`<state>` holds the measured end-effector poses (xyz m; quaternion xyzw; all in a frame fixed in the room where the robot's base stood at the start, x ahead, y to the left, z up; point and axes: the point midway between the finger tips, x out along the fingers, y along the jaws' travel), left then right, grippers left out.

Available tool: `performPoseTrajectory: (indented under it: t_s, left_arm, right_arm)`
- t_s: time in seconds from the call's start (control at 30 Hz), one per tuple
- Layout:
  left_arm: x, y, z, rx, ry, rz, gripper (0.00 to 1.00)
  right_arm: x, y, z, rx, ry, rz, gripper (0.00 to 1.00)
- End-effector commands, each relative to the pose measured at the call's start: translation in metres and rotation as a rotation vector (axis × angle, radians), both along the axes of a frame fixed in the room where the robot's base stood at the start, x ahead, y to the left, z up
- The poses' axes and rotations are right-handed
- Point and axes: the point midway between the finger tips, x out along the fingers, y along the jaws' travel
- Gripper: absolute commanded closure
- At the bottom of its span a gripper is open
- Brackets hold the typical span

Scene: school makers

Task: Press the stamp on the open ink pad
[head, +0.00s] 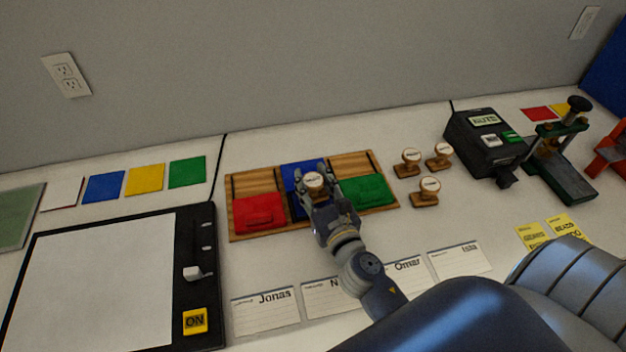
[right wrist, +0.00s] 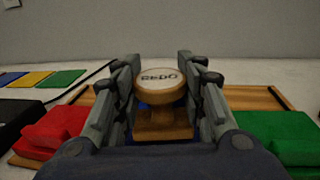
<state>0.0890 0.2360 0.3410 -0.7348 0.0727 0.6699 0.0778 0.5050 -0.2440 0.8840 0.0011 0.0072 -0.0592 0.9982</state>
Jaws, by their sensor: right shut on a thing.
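My right gripper (head: 315,190) is shut on a wooden stamp (head: 314,179) with a round white top. In the right wrist view the stamp (right wrist: 160,85) reads "REDO" and stands upright between the fingers. The gripper and stamp are over the blue ink pad (head: 297,172) in the middle of the wooden tray (head: 243,188). The blue pad looks open, with blue showing behind and left of the gripper. The stamp's lower face is hidden, so I cannot tell whether it touches the pad. My left gripper is not in view.
Shut-looking red (head: 260,213) and green (head: 366,190) ink pads flank the blue one. Three stamps (head: 425,192) stand right of the tray. Name cards (head: 265,307) lie in front. A black machine (head: 485,145) stands further right. A light pad (head: 95,285) lies left.

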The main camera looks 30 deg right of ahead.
Motion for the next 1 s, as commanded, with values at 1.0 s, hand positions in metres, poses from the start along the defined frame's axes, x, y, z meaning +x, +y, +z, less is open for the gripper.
performPoseTrajectory:
  t_s: [1.0]
  left_arm:
    - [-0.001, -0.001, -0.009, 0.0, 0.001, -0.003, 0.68]
  right_arm:
    - [0.0, 0.0, -0.01, 0.0, -0.001, 0.0, 0.88]
